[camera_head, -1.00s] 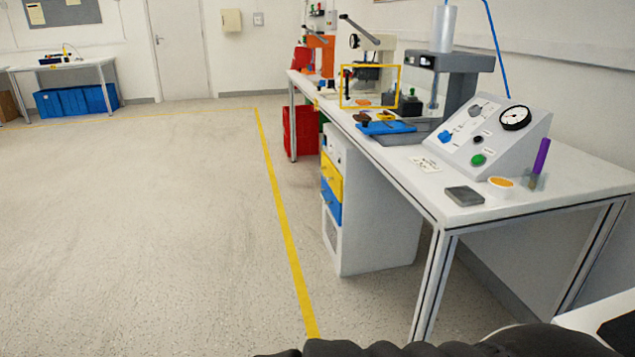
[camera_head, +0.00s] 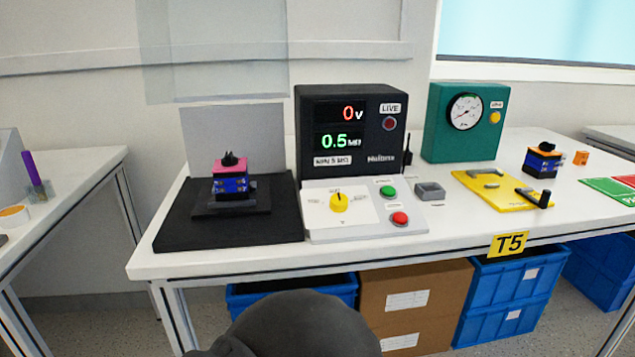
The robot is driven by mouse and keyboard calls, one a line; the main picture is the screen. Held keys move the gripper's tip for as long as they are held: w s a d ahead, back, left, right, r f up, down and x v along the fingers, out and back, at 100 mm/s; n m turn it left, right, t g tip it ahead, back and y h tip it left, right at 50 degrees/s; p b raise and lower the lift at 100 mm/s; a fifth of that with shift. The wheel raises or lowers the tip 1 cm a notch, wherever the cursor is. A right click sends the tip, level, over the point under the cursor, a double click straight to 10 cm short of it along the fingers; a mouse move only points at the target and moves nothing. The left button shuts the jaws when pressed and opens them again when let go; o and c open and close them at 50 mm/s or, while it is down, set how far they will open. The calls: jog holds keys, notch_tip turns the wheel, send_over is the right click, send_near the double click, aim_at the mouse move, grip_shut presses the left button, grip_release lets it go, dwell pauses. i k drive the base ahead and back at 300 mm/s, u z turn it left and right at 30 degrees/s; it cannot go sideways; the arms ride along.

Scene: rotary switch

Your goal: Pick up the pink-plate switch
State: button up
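The pink-plate switch (camera_head: 231,179) stands upright on a black stepped fixture (camera_head: 170,222) at the left end of the T5 bench. It has a blue body, a pink top plate and a black knob on top. A second switch (camera_head: 542,160) with an orange plate, blue body and black knob stands towards the bench's right side. A dark rounded part of my arm shows at the bottom middle of the view. My gripper's fingers are not in view.
A black tester (camera_head: 350,95) with a sloped white panel (camera_head: 335,212) stands right of the fixture. A grey plate (camera_head: 225,130) rises behind it. A teal gauge box (camera_head: 440,125) and yellow plate (camera_head: 480,205) lie further right. Bins (camera_head: 520,290) and a carton (camera_head: 400,290) sit underneath.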

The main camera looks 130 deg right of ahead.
aim_at(232, 184)
jog(key=u, duration=5.8)
jog(key=k, duration=0.55)
jog(key=u, duration=0.9)
